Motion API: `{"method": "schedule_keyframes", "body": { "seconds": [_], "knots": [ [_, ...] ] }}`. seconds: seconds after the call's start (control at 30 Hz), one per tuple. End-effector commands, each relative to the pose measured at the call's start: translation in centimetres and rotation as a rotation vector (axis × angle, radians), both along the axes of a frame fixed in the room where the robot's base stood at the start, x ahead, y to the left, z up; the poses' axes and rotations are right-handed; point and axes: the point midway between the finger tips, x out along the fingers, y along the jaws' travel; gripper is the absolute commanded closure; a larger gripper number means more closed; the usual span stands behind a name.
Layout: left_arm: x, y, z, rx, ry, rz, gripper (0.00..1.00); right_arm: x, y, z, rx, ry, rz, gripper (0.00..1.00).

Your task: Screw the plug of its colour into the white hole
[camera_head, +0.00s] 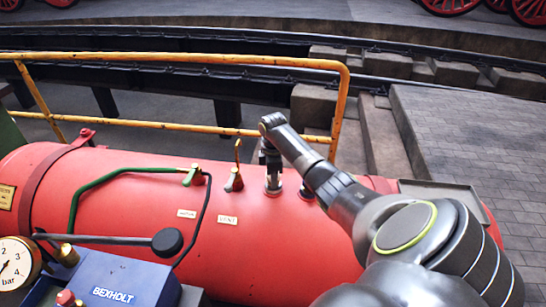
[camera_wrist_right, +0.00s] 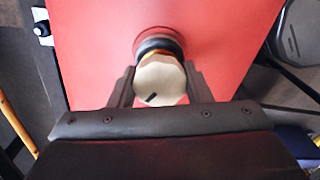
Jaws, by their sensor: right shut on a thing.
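My right gripper (camera_wrist_right: 160,88) is shut on a pale, faceted plug (camera_wrist_right: 160,80) with a dark mark on its end. The plug stands over a dark round collar (camera_wrist_right: 158,46) on the red boiler. A little red and yellow shows between plug and collar. In the head view, the right gripper (camera_head: 269,158) points down at a metal fitting (camera_head: 273,186) on top of the boiler. The hole's colour and the plug's thread are hidden, so how deep it sits cannot be told. My left gripper is not in view.
The red boiler (camera_head: 130,195) lies across the front. A valve with a red base (camera_head: 234,181) stands left of the gripper, near a green pipe (camera_head: 100,182). A yellow railing (camera_head: 180,58) runs behind. A grey tray (camera_head: 440,192) sits right; a blue box (camera_head: 115,280) front left.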

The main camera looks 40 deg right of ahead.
Motion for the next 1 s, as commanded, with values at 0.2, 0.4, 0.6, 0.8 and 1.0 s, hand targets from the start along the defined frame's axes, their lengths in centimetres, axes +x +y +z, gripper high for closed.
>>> {"method": "schedule_keyframes", "body": {
  "seconds": [0.2,0.4,0.6,0.8,1.0],
  "knots": [
    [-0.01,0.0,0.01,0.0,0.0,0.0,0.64,0.02,-0.01,0.03,-0.001,-0.001,0.0,0.82],
    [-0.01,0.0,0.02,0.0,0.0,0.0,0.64,0.02,-0.03,0.01,-0.001,-0.001,0.0,0.82],
    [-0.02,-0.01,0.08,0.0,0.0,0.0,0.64,0.02,-0.03,-0.36,-0.001,-0.001,0.0,0.82],
    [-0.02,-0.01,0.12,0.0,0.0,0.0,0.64,0.02,-0.04,-0.75,-0.001,-0.001,0.0,0.82],
    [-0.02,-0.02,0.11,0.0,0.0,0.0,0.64,0.02,-0.05,-0.77,-0.001,-0.001,0.0,0.82]
  ]
}}
